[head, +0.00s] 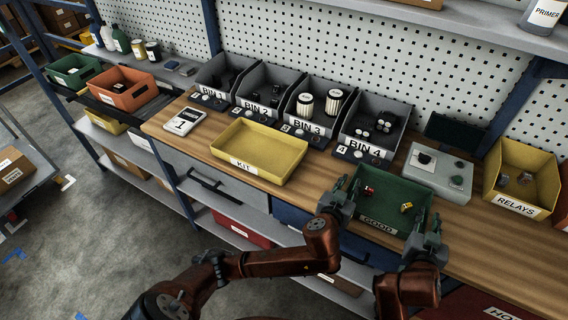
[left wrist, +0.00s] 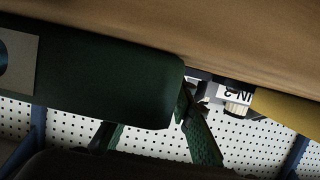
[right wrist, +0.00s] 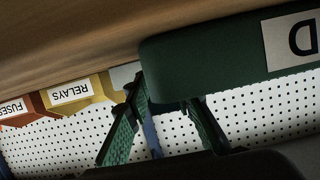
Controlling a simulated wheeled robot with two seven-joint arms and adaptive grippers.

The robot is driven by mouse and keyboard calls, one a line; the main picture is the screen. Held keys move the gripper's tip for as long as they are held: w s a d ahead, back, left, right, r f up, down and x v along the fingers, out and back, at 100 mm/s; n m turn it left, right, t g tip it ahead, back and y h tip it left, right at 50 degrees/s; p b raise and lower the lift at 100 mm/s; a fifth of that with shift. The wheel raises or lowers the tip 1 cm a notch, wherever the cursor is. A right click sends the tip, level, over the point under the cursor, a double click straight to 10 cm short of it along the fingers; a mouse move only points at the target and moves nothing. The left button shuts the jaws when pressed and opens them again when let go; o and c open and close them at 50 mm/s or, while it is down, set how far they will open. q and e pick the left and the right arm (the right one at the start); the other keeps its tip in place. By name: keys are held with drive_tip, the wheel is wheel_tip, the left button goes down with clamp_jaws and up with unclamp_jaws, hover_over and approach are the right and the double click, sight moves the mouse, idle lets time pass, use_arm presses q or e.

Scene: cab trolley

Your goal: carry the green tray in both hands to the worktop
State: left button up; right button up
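The green tray (head: 350,223), labelled GOOD, is at the front of the wooden worktop (head: 215,150), right of the yellow KIT tray. It looks level, with a few small red and yellow parts inside. I cannot tell if it rests on the wood or is just above it. My left gripper (head: 343,195) is at its left side wall and my right gripper (head: 428,238) at its right side wall. In the left wrist view (left wrist: 165,105) and right wrist view (right wrist: 160,95), the fingers lean together around the wall. The inner fingertips are hidden behind the tray's front.
The KIT tray (head: 255,172) is close on the left. Labelled bins (head: 300,100) line the back. A grey device (head: 440,172) and the RELAYS bin (head: 525,170) stand to the right. Shelves lie below the worktop.

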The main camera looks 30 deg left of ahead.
use_arm(q)
drive_tip(key=v, duration=1.1)
drive_tip(key=shift+s+r, duration=0.15)
drive_tip(key=shift+s, duration=0.2)
use_arm(e)
drive_tip(key=shift+a, duration=0.1)
use_arm(q)
drive_tip(key=shift+s, duration=0.1)
use_arm(e)
drive_tip(key=shift+s+r, duration=0.1)
drive_tip(key=shift+s, duration=0.15)
drive_tip(key=v, duration=1.1)
drive_tip(key=shift+s, duration=0.3)
drive_tip(key=shift+r, duration=0.1)
use_arm(q)
drive_tip(key=shift+d, duration=0.1)
